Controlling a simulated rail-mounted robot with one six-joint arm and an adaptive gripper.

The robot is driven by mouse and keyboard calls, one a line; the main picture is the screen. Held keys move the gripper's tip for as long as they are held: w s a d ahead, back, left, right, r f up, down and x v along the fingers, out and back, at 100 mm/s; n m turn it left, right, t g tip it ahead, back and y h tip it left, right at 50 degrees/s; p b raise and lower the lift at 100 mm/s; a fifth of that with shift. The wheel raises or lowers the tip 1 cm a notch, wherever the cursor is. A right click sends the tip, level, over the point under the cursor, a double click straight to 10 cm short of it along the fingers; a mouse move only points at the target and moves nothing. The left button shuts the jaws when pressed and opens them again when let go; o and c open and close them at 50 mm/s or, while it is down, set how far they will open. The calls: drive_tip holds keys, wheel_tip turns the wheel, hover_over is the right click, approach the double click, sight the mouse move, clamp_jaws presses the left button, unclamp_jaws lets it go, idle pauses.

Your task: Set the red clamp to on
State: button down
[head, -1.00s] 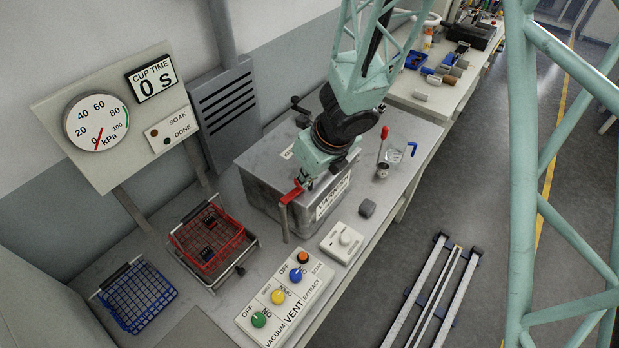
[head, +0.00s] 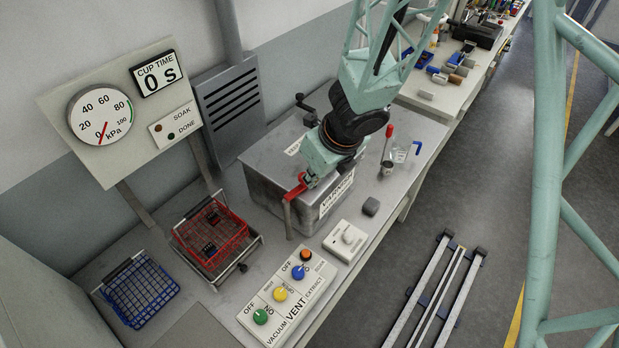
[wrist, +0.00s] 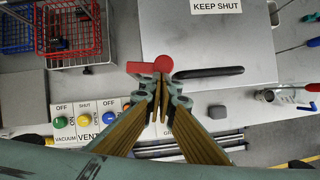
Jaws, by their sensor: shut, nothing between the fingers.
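The red clamp (head: 296,188) is at the front left corner of the grey metal box (head: 265,185), above a post that hangs down the box's side. In the wrist view the red clamp (wrist: 143,68) shows as a short bar with a rounded end, lying just beyond my fingertips. My gripper (wrist: 160,103) is shut and empty, its fingertips close to the clamp's rounded end. I cannot tell whether they touch it. In the head view my wrist hides most of the fingers.
A control panel (head: 287,305) with coloured knobs lies in front of the box. A red basket (head: 212,236) and a blue basket (head: 140,292) stand to the left. A grey block (head: 371,206) lies nearby.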

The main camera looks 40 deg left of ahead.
drive_tip(key=s+d+p+v, duration=0.1)
drive_tip(key=p+v, duration=0.2)
drive_tip(key=v, duration=0.8)
drive_tip(key=shift+s+d+f+p, duration=0.25)
drive_tip(key=shift+s+d+p, duration=0.1)
drive_tip(key=shift+d, duration=0.05)
drive_tip(key=shift+d+f+b, duration=0.1)
drive_tip(key=shift+d+b, duration=0.05)
drive_tip(key=shift+b, duration=0.3)
